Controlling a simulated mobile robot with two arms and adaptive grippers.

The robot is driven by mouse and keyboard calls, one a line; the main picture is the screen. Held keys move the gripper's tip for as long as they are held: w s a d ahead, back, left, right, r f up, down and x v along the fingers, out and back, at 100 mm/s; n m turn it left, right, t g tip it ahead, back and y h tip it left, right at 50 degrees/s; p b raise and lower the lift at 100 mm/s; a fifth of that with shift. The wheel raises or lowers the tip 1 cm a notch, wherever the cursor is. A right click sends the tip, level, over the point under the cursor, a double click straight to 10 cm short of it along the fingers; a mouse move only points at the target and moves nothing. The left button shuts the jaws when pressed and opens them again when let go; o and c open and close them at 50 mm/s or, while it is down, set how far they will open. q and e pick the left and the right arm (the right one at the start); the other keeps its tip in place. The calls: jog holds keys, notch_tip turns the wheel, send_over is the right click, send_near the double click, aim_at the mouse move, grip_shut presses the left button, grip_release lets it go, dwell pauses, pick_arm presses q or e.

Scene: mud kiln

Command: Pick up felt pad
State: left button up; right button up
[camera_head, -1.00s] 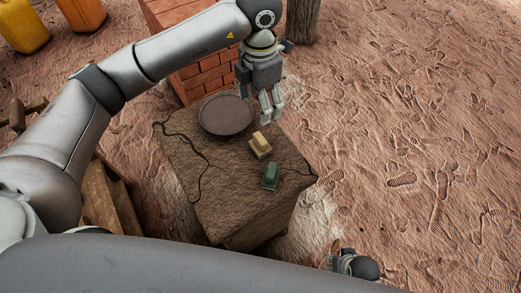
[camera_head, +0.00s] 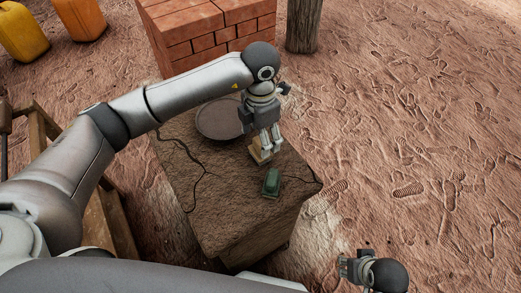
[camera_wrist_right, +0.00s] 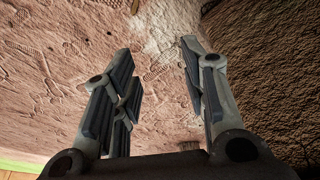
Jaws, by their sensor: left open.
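A tan block-like piece (camera_head: 257,154) lies on the cracked earthen block (camera_head: 235,222), partly hidden behind my left gripper. A green piece (camera_head: 271,182) lies nearer the front. I cannot tell for sure which of these two is the felt pad. My left gripper (camera_head: 270,149) is open and points down, its fingertips at or just above the tan piece; contact is unclear. My right gripper (camera_head: 343,267) is off the front right of the block; in the right wrist view its fingers (camera_wrist_right: 160,85) are apart with nothing between them.
A dark round plate (camera_head: 217,119) lies on the block behind the tan piece. A brick stack (camera_head: 205,30) and a wooden post (camera_head: 303,25) stand behind. Yellow (camera_head: 22,35) and orange (camera_head: 82,18) cans stand at the back left. The sandy ground to the right is clear.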

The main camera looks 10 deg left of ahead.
aim_at(255, 149)
pick_arm(q)
notch_tip(255, 149, down, 3)
jog(key=shift+f, duration=0.15)
pick_arm(e)
jog(key=shift+r, duration=0.85)
pick_arm(q)
jog(key=shift+c, duration=0.4)
jog(key=c, duration=1)
jog(key=shift+r, duration=0.2)
